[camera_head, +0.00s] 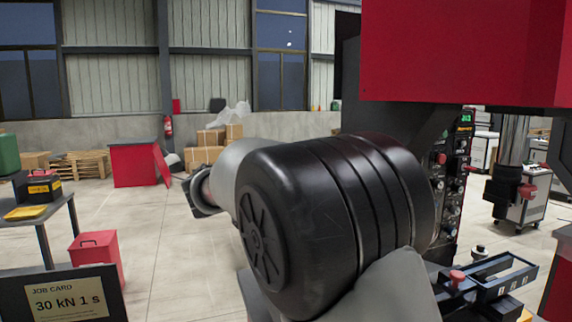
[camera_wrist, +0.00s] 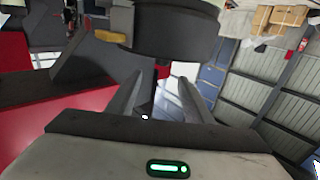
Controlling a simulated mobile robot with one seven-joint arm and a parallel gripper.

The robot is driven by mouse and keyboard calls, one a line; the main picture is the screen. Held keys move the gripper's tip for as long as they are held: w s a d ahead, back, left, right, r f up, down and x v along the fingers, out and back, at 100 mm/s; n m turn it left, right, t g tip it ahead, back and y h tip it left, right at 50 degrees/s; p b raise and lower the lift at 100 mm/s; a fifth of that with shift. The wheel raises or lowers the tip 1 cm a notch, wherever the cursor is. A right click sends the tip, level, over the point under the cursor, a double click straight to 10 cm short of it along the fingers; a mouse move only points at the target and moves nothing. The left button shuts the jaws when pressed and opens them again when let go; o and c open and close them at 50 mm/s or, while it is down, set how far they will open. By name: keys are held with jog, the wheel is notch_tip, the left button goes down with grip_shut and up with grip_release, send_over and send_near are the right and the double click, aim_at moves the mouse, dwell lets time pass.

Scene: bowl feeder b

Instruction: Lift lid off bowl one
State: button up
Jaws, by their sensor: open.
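My gripper (camera_wrist: 157,92) shows in the wrist view with its two grey fingers apart and nothing between them. In the head view my own arm fills the middle, and I cannot make out the fingers there. I cannot pick out bowl one or its lid for certain in either view. At the lower right of the head view is a black rack (camera_head: 503,275) with small numbered labels. A small red knob (camera_head: 457,278) and a metal knob (camera_head: 479,252) stand near it. My arm hides what lies to their left.
A red and dark machine (camera_head: 465,50) overhangs the right side, with a control panel (camera_head: 453,180). A job card (camera_head: 65,298) reads 30 kN 1 s. A red box (camera_head: 97,255) stands by a table (camera_head: 45,220) at left. A dark rounded body (camera_wrist: 175,32) lies beyond my fingers.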

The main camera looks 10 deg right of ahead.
jog(key=p+x, duration=0.1)
jog(key=x, duration=0.3)
jog(key=shift+w+d, duration=0.15)
jog(key=shift+w, duration=0.1)
jog(key=p+x, duration=0.2)
jog(key=x, duration=0.2)
jog(key=shift+w, duration=0.2)
jog(key=shift+w+d, duration=0.15)
jog(key=shift+w, duration=0.25)
grip_shut()
